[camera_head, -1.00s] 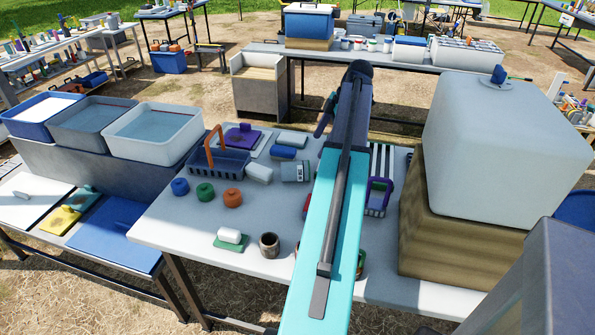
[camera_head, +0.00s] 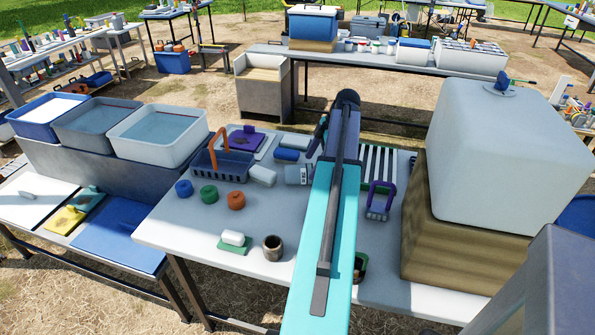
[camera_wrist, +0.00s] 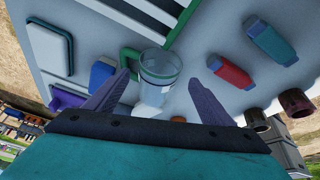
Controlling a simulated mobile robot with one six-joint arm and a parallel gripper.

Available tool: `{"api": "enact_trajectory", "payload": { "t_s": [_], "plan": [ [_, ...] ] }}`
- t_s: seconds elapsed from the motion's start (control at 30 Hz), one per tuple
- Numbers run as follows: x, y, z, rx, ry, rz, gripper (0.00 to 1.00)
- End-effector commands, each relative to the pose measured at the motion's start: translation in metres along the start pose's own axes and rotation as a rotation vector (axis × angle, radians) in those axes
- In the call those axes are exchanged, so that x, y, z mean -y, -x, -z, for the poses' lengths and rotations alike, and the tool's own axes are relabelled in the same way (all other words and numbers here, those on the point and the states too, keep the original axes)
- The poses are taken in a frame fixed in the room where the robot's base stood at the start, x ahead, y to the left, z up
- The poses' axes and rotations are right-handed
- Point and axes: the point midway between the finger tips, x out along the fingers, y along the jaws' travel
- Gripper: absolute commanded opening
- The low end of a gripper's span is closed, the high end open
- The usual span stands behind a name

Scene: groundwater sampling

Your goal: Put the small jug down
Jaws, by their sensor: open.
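The small jug (camera_wrist: 158,66) is a clear vessel with a green handle (camera_wrist: 129,58) on its left side in the wrist view.
A purple-handled caddy (camera_head: 382,200) stands right of my arm. A basket with an orange handle (camera_head: 222,165) and a large white tank (camera_head: 500,145) flank the work area.

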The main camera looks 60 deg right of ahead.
Motion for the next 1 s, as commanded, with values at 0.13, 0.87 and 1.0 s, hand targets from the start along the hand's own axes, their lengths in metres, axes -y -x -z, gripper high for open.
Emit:
{"api": "enact_trajectory", "payload": {
  "t_s": [0.13, 0.87, 1.0],
  "plan": [
    [0.000, -0.005, 0.000, 0.000, 0.001, 0.000, 0.76],
    [-0.003, -0.035, 0.008, 0.000, 0.002, 0.002, 0.76],
    [-0.003, -0.049, 0.008, 0.000, 0.002, 0.001, 0.76]
  ]
}}
